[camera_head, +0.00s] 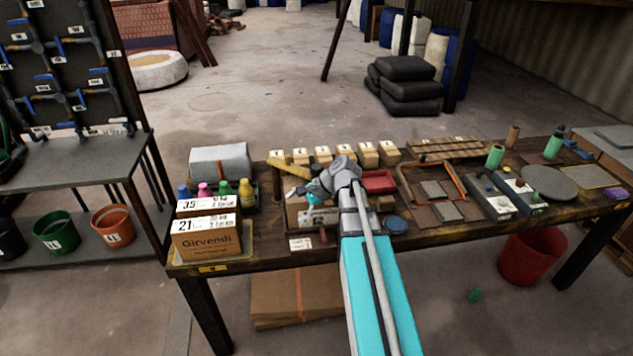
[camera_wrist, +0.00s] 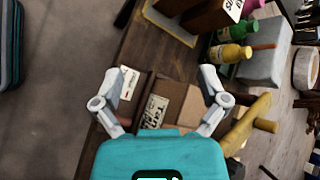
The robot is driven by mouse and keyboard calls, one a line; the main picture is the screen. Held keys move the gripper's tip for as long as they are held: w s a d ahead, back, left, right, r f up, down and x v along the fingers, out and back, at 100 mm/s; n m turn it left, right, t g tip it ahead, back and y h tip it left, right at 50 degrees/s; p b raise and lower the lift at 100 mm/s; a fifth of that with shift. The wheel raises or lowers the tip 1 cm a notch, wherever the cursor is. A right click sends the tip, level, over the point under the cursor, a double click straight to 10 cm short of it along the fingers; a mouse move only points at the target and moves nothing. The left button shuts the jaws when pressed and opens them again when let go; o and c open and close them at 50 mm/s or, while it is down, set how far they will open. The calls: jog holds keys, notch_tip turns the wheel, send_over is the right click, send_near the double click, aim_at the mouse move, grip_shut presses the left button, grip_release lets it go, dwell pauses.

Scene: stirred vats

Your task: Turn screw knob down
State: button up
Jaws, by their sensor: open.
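My gripper (camera_wrist: 159,88) is open and empty in the wrist view, its two grey fingers spread on either side of a brown box (camera_wrist: 178,100) with a white label. In the head view my gripper (camera_head: 318,190) hangs over that part of the workbench and hides much of the box (camera_head: 296,215). A small reddish-brown piece (camera_head: 323,235) stands at the box's front in the head view. I cannot tell whether it is the screw knob. No screw knob shows clearly in either view.
A yellow mallet (camera_wrist: 246,124) lies right of the box in the wrist view. Cartons (camera_head: 205,240) and coloured bottles (camera_head: 246,192) stand left on the workbench (camera_head: 420,238). A red tray (camera_head: 379,182) and blue round lid (camera_head: 395,224) lie to the right. Open floor lies behind.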

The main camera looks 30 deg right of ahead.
aim_at(317, 167)
jog(key=w+d+m+t+y+b, duration=0.1)
jog(key=d+m+b, duration=0.1)
jog(key=d, duration=0.1)
jog(key=w+d+m+t+b, duration=0.1)
jog(key=d+m+t+b, duration=0.1)
jog(key=d, duration=0.2)
jog(key=w+d+f+m+t+y+b, duration=0.1)
jog(key=w+d+m+b, duration=0.1)
jog(key=d+m, duration=0.1)
jog(key=shift+d+f+y, duration=0.1)
jog(key=shift+d+y, duration=0.2)
jog(key=shift+d, duration=0.45)
jog(key=d+r+m+t+y+b, duration=0.1)
jog(key=d+m+t+b, duration=0.3)
jog(key=d, duration=0.7)
jog(key=shift+s+d+r+m+t, duration=0.25)
jog(key=shift+r+m+t, duration=0.25)
jog(key=shift+m, duration=0.5)
jog(key=shift+w+a, duration=0.1)
jog(key=shift+w, duration=0.05)
jog(key=shift+x, duration=6.75)
jog(key=shift+a, duration=0.1)
jog(key=c, duration=1.2)
jog(key=shift+o, duration=0.2)
